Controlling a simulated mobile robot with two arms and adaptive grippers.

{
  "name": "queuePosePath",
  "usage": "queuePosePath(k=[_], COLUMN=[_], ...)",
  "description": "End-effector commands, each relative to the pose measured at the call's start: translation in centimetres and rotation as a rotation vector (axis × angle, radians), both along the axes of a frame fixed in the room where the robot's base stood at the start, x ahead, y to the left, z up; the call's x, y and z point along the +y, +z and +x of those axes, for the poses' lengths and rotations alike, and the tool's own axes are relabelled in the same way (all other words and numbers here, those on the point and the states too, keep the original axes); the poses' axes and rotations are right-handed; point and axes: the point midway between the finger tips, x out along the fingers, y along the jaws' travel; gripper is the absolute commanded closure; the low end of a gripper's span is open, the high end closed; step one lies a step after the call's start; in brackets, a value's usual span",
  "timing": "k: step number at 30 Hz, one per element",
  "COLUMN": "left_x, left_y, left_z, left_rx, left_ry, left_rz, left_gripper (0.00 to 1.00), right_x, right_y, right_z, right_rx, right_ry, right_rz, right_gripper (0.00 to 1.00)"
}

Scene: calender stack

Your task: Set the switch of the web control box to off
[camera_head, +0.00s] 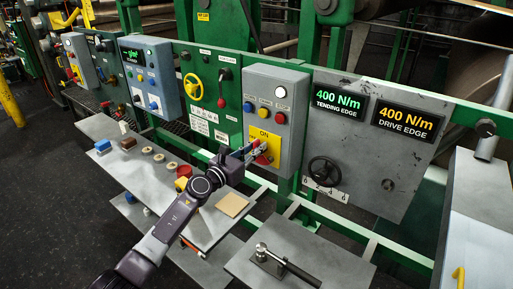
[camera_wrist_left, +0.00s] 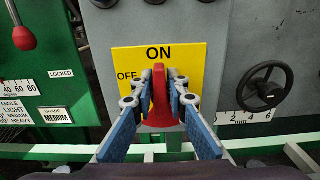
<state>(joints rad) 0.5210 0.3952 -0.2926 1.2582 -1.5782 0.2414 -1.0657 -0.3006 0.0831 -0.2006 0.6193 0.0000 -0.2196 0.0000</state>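The grey web control box (camera_head: 292,115) hangs on the green rail in the middle of the head view. Its yellow plate (camera_head: 264,136) reads ON at the top and OFF at the left; it also shows in the left wrist view (camera_wrist_left: 193,55). The red switch handle (camera_wrist_left: 159,102) stands upright, its top end toward ON. My left gripper (camera_wrist_left: 160,82) has its blue fingers on both sides of the handle, and they appear closed on it. In the head view the left gripper (camera_head: 250,150) is at the plate and partly hides the handle. My right gripper is not in view.
A grey panel with tension displays (camera_head: 368,110) and a black handwheel (camera_head: 324,171) is right of the box. A yellow valve wheel (camera_head: 193,86) and a red-knobbed lever (camera_head: 222,88) are left. A shelf (camera_head: 205,225) with small parts lies below.

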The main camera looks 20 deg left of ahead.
Motion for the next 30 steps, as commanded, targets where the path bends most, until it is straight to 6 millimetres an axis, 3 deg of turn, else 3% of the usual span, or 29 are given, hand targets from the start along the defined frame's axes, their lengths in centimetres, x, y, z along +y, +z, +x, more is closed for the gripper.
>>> queuePosePath(k=[3, 17, 30], left_x=[0.0, 0.2, 1.0], left_y=[0.0, 0.0, -0.2], left_z=[0.0, 0.0, 0.3], left_rx=[0.0, 0.021, 0.14], left_ry=[0.0, 0.0, 0.002], left_rz=[0.0, -0.054, -0.378], left_gripper=[1.0, 1.0, 1.0], right_x=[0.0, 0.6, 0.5], right_y=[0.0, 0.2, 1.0], right_z=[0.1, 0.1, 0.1], right_rx=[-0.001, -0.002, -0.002], right_ry=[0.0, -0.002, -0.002], right_rz=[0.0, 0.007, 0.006], right_gripper=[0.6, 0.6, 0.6])
